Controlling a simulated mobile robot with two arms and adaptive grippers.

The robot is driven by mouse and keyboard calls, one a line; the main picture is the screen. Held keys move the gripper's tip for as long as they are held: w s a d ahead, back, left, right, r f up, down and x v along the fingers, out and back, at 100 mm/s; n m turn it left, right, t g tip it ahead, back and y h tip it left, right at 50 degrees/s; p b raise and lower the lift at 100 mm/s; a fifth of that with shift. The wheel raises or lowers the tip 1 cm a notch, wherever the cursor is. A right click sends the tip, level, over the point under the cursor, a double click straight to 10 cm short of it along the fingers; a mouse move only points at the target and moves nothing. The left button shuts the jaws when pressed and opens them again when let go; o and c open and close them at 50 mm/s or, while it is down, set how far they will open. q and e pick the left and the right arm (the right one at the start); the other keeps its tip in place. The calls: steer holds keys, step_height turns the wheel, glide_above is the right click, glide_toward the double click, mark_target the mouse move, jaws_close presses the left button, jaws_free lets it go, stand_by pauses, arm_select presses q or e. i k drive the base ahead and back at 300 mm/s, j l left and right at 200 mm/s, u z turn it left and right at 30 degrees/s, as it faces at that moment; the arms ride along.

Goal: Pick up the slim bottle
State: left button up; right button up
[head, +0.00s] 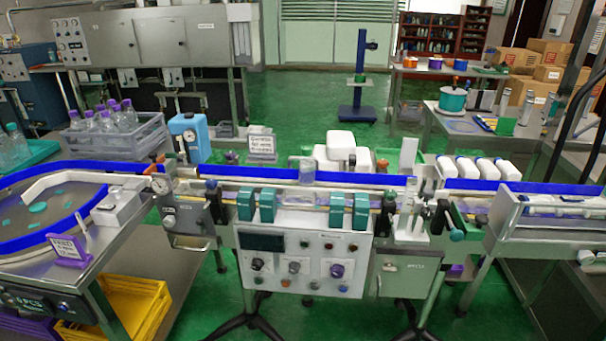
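Neither of my grippers shows in the head view. I cannot tell for sure which object is the slim bottle. Slim upright bottle-like shapes (526,107) stand on the side table at the back right, small and hard to make out. A clear container (307,171) stands on the conveyor near the middle. Clear bottles with purple caps (108,115) stand in a grey crate (118,139) at the left, and a clear bottle with a teal cap (17,140) is at the far left edge.
A conveyor with blue rails (262,174) runs across the view above a control panel (298,262). A round table (45,215) with teal pieces is at the left. A yellow crate (135,305) sits below it. Cardboard boxes (551,50) are stacked back right. Green floor is open behind the conveyor.

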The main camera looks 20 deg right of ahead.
mark_target(306, 167)
steer(key=i+j+z, duration=0.15)
steer(key=i+z, duration=0.2)
steer(key=i+j+z, duration=0.25)
steer(key=z, duration=0.15)
steer(key=i+j+z, duration=0.2)
steer(key=z, duration=0.15)
steer(key=j, duration=0.1)
